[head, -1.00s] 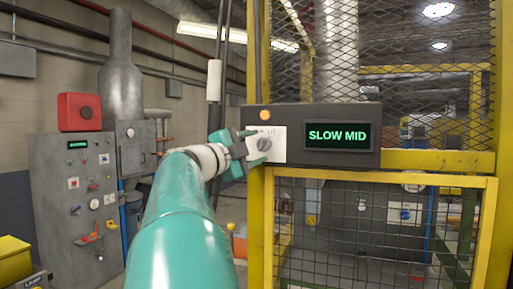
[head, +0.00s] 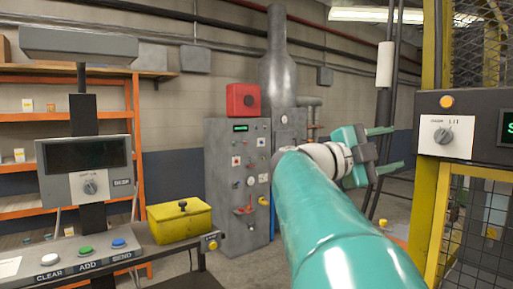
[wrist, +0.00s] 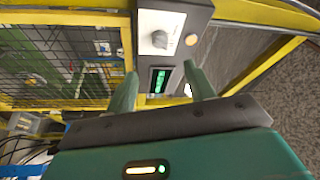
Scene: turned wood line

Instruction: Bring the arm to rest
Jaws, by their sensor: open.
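My gripper (head: 384,150) is at the end of my teal arm, right of centre in the head view. Its two fingers are apart with nothing between them. They point right, toward the control box (head: 462,122) on the yellow frame, and stop short of it. In the wrist view my gripper (wrist: 160,92) shows its fingers spread. The control box (wrist: 178,50) lies beyond them, with its grey knob (wrist: 159,39) and a green-lit display (wrist: 158,80). The knob (head: 442,136) also shows in the head view on a white plate, clear of the fingers.
A yellow mesh guard (head: 480,215) stands at the right. A grey cabinet (head: 238,185) with a red box (head: 243,99) on top stands behind my arm. At the left are a button console (head: 90,262), a yellow bin (head: 180,222) and orange shelving (head: 135,100). Floor shows between console and cabinet.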

